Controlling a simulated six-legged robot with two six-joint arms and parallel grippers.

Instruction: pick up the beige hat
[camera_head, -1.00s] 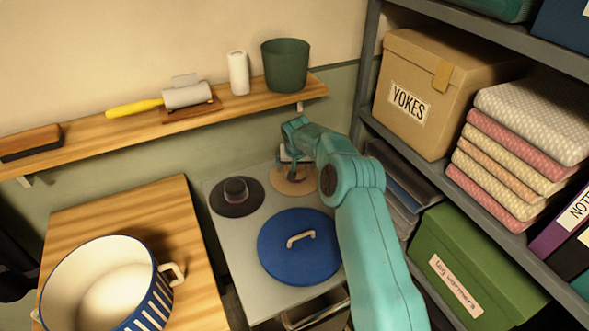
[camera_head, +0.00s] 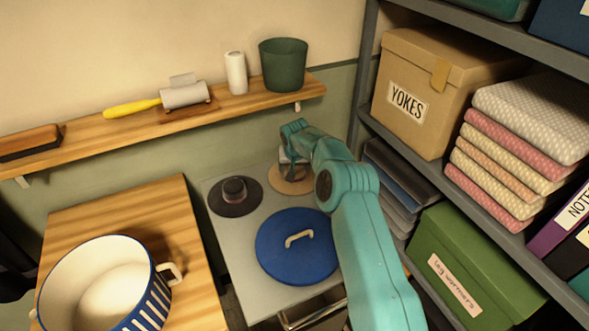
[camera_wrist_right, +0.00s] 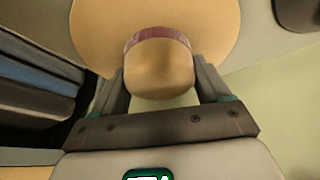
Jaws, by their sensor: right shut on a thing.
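The beige hat (camera_head: 277,181) has a wide round brim and lies on the grey cabinet top (camera_head: 222,247), near its back right corner. My right gripper (camera_head: 291,168) is over it and hides part of it. In the right wrist view the hat's crown (camera_wrist_right: 158,78) with its dark reddish band sits between the two fingers of my right gripper (camera_wrist_right: 160,72), which are shut on it. I cannot tell any gap between brim and cabinet top. My left gripper is not in view.
On the cabinet top beside the beige hat are a dark hat (camera_head: 235,196) and a blue round lid-like thing with a pale handle (camera_head: 297,247). A wall shelf (camera_head: 95,142) runs behind. A grey rack (camera_head: 366,60) with boxes stands close on the right. A pot (camera_head: 95,285) stands at left.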

